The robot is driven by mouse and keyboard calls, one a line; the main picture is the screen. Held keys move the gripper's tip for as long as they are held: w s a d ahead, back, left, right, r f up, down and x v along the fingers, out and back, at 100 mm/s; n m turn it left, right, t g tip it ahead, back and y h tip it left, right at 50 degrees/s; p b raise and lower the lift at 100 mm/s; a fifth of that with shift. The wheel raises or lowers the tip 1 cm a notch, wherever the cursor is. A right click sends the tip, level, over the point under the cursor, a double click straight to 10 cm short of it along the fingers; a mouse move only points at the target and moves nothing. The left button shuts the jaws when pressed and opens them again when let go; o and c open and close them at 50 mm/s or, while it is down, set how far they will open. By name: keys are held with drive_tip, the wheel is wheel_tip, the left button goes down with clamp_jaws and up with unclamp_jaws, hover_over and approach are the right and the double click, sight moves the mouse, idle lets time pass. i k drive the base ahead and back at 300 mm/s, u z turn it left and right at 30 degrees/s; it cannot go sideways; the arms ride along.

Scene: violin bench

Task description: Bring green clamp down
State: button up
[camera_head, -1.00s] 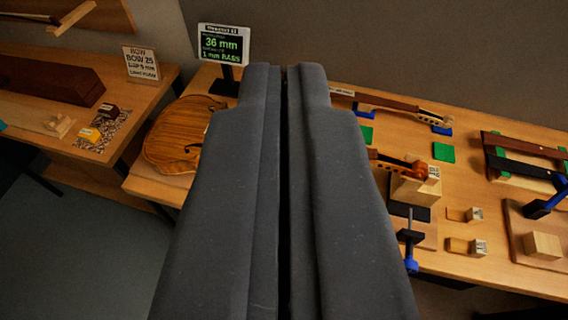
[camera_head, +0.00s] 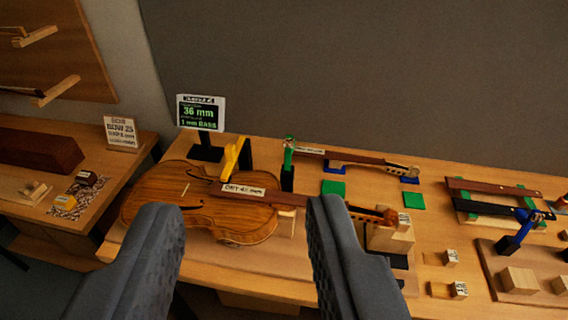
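The green clamp (camera_head: 289,158) stands on the bench behind the violin neck, its green head on top of a dark lower part. Beside it to the left is a yellow clamp (camera_head: 232,157) at the violin body. The violin (camera_head: 230,215) lies on the bench with a labelled dark fingerboard. My gripper (camera_head: 245,215) is open and empty, its two dark fingers wide apart in the foreground. The green clamp lies beyond the fingertips, between the fingers' lines and nearer the right one. The right finger hides part of the violin neck.
A display sign (camera_head: 201,112) stands behind the violin. To the right are a second neck (camera_head: 350,156) on blue supports, green pads (camera_head: 333,188), wooden blocks (camera_head: 518,280) and a blue clamp (camera_head: 520,232). A side bench (camera_head: 140,155) is at left.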

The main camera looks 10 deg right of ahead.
sight(289, 144)
drive_tip(key=k, duration=0.35)
drive_tip(key=z, duration=0.7)
drive_tip(key=i, duration=1.2)
drive_tip(key=u, duration=0.3)
